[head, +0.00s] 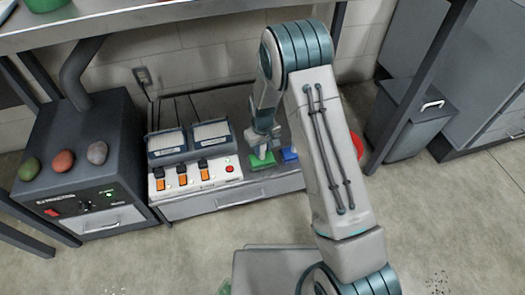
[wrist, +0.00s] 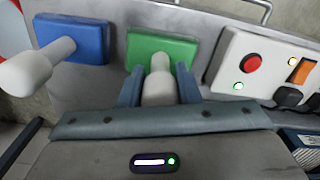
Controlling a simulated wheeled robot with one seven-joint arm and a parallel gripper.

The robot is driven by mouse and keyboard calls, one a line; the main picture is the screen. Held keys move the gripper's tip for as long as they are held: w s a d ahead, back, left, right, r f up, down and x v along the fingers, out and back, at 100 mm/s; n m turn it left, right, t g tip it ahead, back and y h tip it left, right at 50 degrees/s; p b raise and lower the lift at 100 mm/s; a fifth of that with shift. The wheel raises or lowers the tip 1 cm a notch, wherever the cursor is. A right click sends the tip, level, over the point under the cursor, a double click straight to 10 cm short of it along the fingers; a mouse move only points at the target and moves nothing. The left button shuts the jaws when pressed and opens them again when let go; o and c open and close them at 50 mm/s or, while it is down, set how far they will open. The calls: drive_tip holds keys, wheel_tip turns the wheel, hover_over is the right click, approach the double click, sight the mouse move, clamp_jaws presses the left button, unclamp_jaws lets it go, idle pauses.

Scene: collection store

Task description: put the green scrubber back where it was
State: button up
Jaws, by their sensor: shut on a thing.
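The green scrubber (head: 257,164) has a flat green block and a pale handle. It is over the grey top of the low cabinet (head: 253,191), to the right of the switch panel. My gripper (head: 262,143) is above it. In the wrist view the green scrubber (wrist: 160,50) has its pale handle between the two fingers of my gripper (wrist: 158,88), which is shut on it. I cannot tell whether the block touches the surface.
A blue scrubber (wrist: 72,38) with a pale handle is close beside the green one; it also shows in the head view (head: 289,155). A white switch panel (head: 195,178) stands on the other side. A red round thing (head: 358,145) is partly hidden behind my arm.

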drive_tip(key=shift+f, duration=0.2)
drive_tip(key=o, duration=1)
